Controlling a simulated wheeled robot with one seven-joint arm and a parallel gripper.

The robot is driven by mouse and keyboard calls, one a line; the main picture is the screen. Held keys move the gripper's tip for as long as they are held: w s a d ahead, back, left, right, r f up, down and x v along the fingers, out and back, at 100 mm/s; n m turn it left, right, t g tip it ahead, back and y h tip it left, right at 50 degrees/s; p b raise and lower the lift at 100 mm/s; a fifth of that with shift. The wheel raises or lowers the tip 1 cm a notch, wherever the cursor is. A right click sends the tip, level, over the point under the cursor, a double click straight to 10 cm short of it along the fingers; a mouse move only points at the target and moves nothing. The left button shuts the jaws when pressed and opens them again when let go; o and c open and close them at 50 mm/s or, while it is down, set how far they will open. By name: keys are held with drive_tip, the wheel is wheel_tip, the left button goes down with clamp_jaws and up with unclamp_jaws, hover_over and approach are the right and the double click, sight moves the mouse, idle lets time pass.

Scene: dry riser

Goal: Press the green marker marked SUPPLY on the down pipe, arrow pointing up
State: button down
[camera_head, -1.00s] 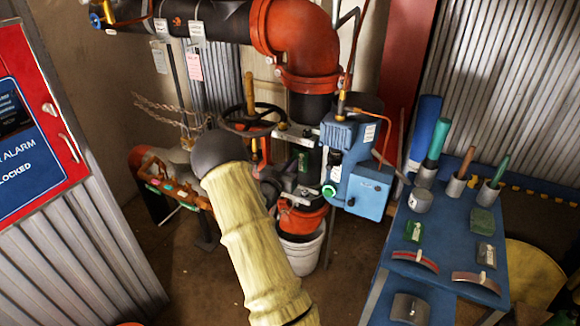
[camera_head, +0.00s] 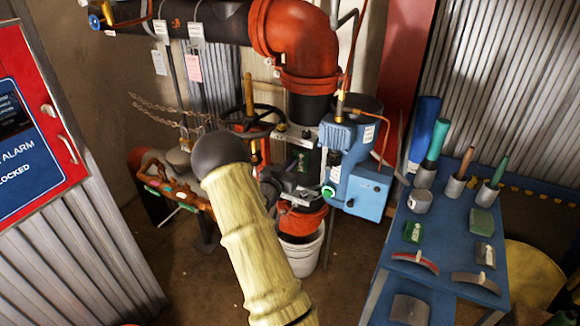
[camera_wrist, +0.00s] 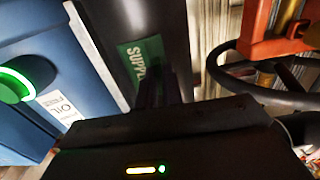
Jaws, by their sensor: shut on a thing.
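The green marker (camera_wrist: 140,62) with white SUPPLY lettering is at the fingertips of my gripper (camera_wrist: 160,95), against the dark down pipe (camera_wrist: 135,18) in the wrist view. Part of the lettering is covered by the fingers and no arrow can be made out. I cannot tell whether the marker lies flat on the pipe. In the head view the green marker (camera_head: 301,160) shows small in front of the down pipe (camera_head: 309,108), below the orange elbow. My gripper is shut on it, partly hidden by my arm.
A blue pump unit (camera_head: 350,160) stands close to the right of the pipe. A dark handwheel (camera_head: 245,122) is close on the left. A white bucket (camera_head: 301,252) is below. The blue bench (camera_head: 455,235) at right holds another green marker (camera_head: 412,231) and tools.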

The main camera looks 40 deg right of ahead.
drive_tip(key=shift+d+r, duration=0.1)
drive_tip(key=c, duration=1.5)
unclamp_jaws()
drive_tip(key=shift+o, duration=0.2)
drive_tip(key=b+v, duration=0.1)
drive_tip(key=v, duration=1.6)
drive_tip(key=shift+s, duration=0.1)
